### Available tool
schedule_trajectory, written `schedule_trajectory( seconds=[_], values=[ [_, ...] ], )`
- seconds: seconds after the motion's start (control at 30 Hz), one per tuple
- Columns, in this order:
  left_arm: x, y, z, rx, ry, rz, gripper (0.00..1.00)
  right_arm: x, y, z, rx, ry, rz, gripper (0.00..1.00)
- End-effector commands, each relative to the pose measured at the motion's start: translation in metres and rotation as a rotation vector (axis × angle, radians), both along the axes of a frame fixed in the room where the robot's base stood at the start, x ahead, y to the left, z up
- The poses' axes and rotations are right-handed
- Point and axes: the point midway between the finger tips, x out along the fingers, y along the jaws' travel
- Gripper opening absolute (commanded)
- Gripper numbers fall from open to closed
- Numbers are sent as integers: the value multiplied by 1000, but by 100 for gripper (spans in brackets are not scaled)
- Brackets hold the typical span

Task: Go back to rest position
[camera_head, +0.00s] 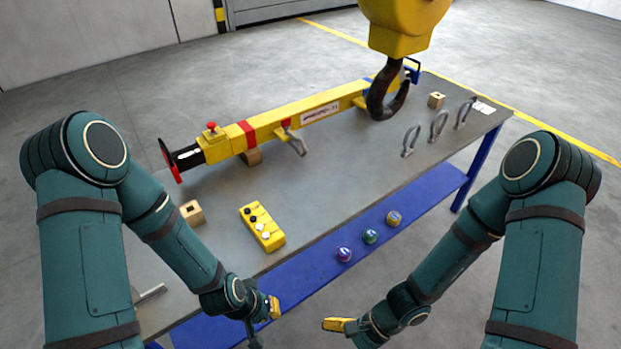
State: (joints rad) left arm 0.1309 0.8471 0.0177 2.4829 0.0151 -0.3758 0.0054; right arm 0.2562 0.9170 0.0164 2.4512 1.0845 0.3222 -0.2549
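My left gripper (265,322) hangs at the table's near edge, at the bottom of the head view. It is seen partly from behind, with a yellow part and a dark finger, and its opening is unclear. My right gripper (338,325) is off the table's near side, to the right of the left one. Its yellow tip points left, and whether it is open or shut is unclear. I see nothing held in either gripper.
A grey table (340,190) carries a long yellow beam (290,118), a yellow button box (262,228), wooden blocks and grey shackles (438,125). A crane hook (388,95) hangs over its far end. Coloured balls (370,236) lie on the blue lower shelf (420,205).

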Motion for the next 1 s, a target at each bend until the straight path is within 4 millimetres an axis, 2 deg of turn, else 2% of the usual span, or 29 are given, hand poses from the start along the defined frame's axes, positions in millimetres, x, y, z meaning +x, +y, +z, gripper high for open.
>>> schedule_trajectory(
  seconds=[0.17, 0.27, 0.4, 0.53, 0.7, 0.8, 1.0],
  values=[
    [0, 0, 0, 0, 0, 0, 0, 2, -25, -15, -129, -172, 230, 100],
    [0, 0, 0, 0, 0, 0, 0, 13, -36, -21, -194, -291, 345, 100],
    [0, 0, 0, 0, 0, 0, 0, 36, -46, -25, -264, -481, 481, 100],
    [0, 0, 0, 0, 0, 0, 0, 63, -47, -22, -305, -669, 579, 100],
    [0, 0, 0, 0, 0, 0, 0, 94, -38, -12, -320, -898, 666, 100],
    [-3, -1, -19, -1, 7, -5, 0, 91, -37, -31, -315, -896, 672, 100],
    [-6, -2, -30, -2, 15, -11, 0, 88, -37, -42, -308, -889, 677, 100]
  ],
)
